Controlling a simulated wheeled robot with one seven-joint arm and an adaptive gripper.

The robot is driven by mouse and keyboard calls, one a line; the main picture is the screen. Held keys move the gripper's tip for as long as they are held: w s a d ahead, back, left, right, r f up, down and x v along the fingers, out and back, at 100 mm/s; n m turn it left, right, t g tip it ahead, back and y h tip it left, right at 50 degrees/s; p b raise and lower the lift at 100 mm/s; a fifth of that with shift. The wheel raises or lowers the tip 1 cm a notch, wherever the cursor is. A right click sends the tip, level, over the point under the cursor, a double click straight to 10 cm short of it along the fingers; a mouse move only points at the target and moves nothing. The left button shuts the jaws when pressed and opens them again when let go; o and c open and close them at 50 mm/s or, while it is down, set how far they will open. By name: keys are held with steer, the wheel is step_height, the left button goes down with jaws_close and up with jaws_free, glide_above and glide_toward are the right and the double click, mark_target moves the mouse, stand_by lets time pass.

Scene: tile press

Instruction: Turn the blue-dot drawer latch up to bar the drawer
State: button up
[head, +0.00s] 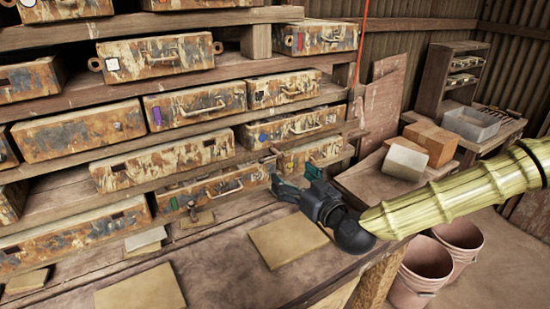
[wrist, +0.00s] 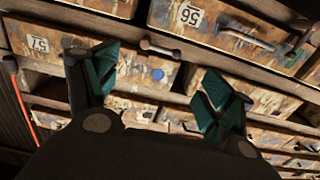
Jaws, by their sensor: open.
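The blue-dot drawer (head: 284,130) is a rusty, paint-worn box front with a bent bar handle, shut in the rack. Its blue dot (wrist: 158,74) shows between my fingers in the wrist view, which looks upside down. The latch (wrist: 160,48) is a small metal bar on the shelf edge beside the dot, lying roughly along that edge; in the head view it is small near my gripper. My gripper (head: 293,180) has dark, green-tipped fingers spread apart. It is empty, in front of and below the drawer, and appears clear of the latch.
Other drawers surround it, including one with a green dot (head: 173,203) and one with a purple mark (head: 156,115). A red cord (head: 363,35) hangs at the rack's right end. Flat tiles (head: 288,241) lie on the bench. Cardboard boxes (head: 430,140) stand at right.

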mark_target(270, 158)
steer(key=p+x, duration=0.2)
steer(key=x, duration=0.7)
steer(key=shift+w+a+p, duration=0.25)
steer(key=shift+p, duration=0.15)
